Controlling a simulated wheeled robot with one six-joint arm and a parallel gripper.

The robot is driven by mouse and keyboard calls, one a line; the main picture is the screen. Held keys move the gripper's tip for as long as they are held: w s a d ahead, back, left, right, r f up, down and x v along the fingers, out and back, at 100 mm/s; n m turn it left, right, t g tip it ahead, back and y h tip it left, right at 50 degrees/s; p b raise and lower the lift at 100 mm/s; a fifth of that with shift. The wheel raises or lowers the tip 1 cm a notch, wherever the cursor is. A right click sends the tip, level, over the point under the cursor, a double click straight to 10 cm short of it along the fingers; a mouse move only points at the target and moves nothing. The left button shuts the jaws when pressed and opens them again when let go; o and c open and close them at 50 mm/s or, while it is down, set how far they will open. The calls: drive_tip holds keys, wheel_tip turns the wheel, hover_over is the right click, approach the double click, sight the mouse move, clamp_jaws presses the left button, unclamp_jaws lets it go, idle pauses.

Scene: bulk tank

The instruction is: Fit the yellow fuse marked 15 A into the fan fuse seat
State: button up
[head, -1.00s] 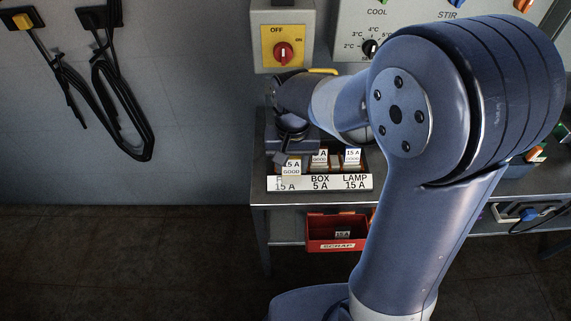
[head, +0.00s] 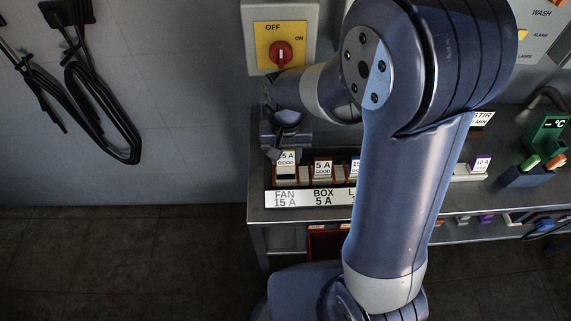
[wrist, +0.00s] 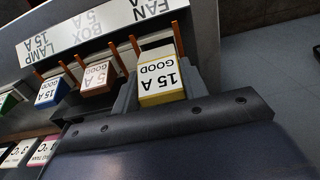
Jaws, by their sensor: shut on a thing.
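The yellow fuse (wrist: 161,82), with a white label reading 15 A GOOD, is between the two dark fingers of my gripper (wrist: 158,92) in the wrist view. My gripper is shut on it. In the head view the fuse's label (head: 286,160) shows just below my gripper (head: 283,150), above the FAN 15 A label (head: 285,198). The fan seat's orange clips (wrist: 178,38) stand at the fuse's far end. The fuse lines up with the fan seat, but I cannot tell how deep it sits.
The box fuse (wrist: 97,77) and the blue lamp fuse (wrist: 52,91) stand beside it in the wrist view. A switch box (head: 281,47) is on the wall behind. A green display unit (head: 546,133) stands at the right. My arm hides the middle of the bench.

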sight(286, 165)
drive_tip(key=shift+f, duration=2.1)
drive_tip(key=shift+f+b, duration=0.25)
drive_tip(key=shift+b, duration=0.1)
drive_tip(key=o, duration=1)
drive_tip(key=shift+r, duration=0.1)
drive_tip(key=shift+c, duration=0.2)
wheel_tip(286, 165, up, 12)
drive_tip(key=shift+r+p, duration=0.2)
drive_tip(key=shift+p, duration=0.55)
drive_tip(key=shift+f, duration=0.15)
